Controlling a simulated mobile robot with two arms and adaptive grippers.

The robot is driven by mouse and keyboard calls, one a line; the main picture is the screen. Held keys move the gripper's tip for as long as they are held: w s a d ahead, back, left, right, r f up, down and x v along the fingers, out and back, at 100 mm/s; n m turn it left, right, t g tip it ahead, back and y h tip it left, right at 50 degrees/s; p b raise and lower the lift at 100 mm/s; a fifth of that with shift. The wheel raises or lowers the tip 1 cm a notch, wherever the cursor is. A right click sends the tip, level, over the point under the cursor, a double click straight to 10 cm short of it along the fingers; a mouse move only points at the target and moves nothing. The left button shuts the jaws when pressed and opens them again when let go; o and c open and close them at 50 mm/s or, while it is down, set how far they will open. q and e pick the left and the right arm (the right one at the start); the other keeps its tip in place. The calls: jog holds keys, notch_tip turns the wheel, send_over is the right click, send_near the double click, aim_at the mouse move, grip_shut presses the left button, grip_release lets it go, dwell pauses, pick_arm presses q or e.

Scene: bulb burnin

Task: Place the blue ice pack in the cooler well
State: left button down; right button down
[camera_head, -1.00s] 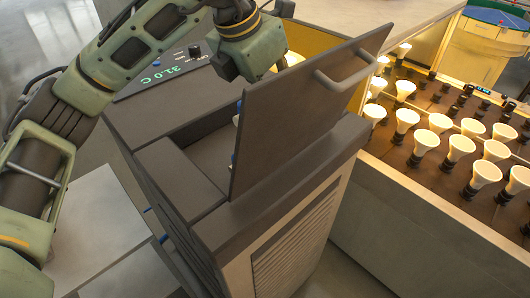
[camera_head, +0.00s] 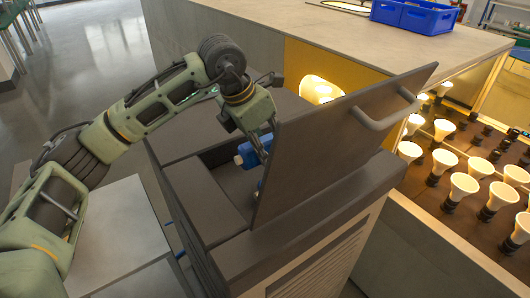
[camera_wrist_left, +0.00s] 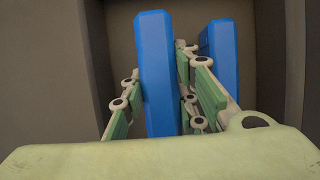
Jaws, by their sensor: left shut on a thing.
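The cooler is a dark grey box with a recessed well (camera_head: 222,178) and a raised lid (camera_head: 330,135) with a bar handle. My left gripper (camera_head: 257,142) is at the well's opening, partly hidden behind the lid. It is shut on a blue ice pack (camera_head: 249,152). In the left wrist view the pack (camera_wrist_left: 155,75) stands upright between the green-padded fingers (camera_wrist_left: 155,100). A second blue pack (camera_wrist_left: 225,55) stands to its right, outside the fingers. The grey well walls (camera_wrist_left: 55,60) surround both. I cannot tell whether the held pack touches the well floor. My right gripper is not in view.
Lit bulbs (camera_head: 462,186) stand in rows on a rack to the right. A glowing lamp (camera_head: 318,90) is behind the lid. A blue crate (camera_head: 415,15) sits on the counter (camera_head: 290,25) at the back.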

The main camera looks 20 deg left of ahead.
pick_arm(q)
jog(key=shift+w+a+f, duration=0.1)
jog(key=shift+a, duration=0.05)
jog(key=shift+f, duration=0.3)
notch_tip(320, 180, down, 2)
jog(key=shift+f+p, duration=0.15)
jog(key=shift+p, duration=0.5)
jog(key=shift+f, duration=0.5)
jog(key=c, duration=1.8)
grip_release()
jog(key=shift+f, duration=0.1)
jog(key=o, duration=0.4)
